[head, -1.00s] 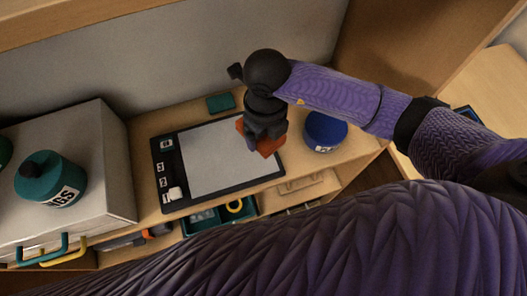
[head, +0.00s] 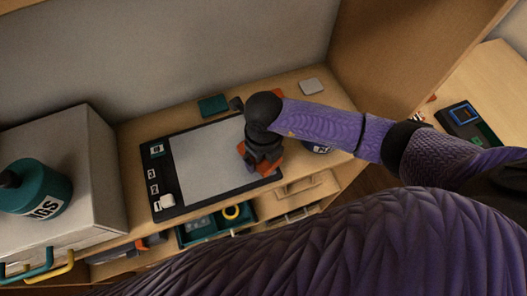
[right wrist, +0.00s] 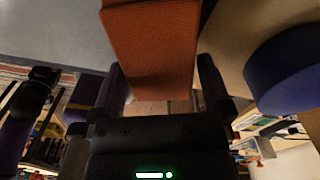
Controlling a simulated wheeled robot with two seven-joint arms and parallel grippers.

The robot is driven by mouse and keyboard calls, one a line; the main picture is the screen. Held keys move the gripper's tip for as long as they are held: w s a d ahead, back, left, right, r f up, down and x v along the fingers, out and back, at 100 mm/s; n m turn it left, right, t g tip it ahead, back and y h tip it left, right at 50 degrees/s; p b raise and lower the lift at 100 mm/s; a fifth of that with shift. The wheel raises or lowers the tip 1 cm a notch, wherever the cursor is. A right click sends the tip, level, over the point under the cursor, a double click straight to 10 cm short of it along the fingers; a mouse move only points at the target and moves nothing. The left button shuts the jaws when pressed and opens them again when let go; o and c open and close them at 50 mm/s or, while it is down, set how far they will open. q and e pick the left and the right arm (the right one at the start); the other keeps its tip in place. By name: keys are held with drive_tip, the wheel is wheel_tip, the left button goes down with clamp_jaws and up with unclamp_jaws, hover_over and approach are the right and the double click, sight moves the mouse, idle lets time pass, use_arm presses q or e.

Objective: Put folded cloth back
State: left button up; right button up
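The orange folded cloth (right wrist: 150,45) fills the space between the two fingers in the right wrist view. My right gripper (right wrist: 162,85) appears closed on it from both sides. In the head view the right gripper (head: 262,158) points down over the right part of the black-framed board (head: 215,160). The cloth shows in the head view as orange patches (head: 268,169) around the fingers, mostly hidden by them. I cannot tell whether the cloth touches the board. My left gripper is not seen in the head view.
A blue round container (right wrist: 290,65) stands close right of the gripper, mostly hidden by my arm in the head view. A teal block (head: 213,105) and a grey square (head: 312,86) lie at the back. A grey box (head: 80,150) with a teal jar (head: 38,187) stands left.

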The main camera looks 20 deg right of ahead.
wheel_tip(320, 180, up, 12)
drive_tip(key=p, duration=0.3)
drive_tip(key=shift+r, duration=0.15)
drive_tip(key=shift+a, duration=0.1)
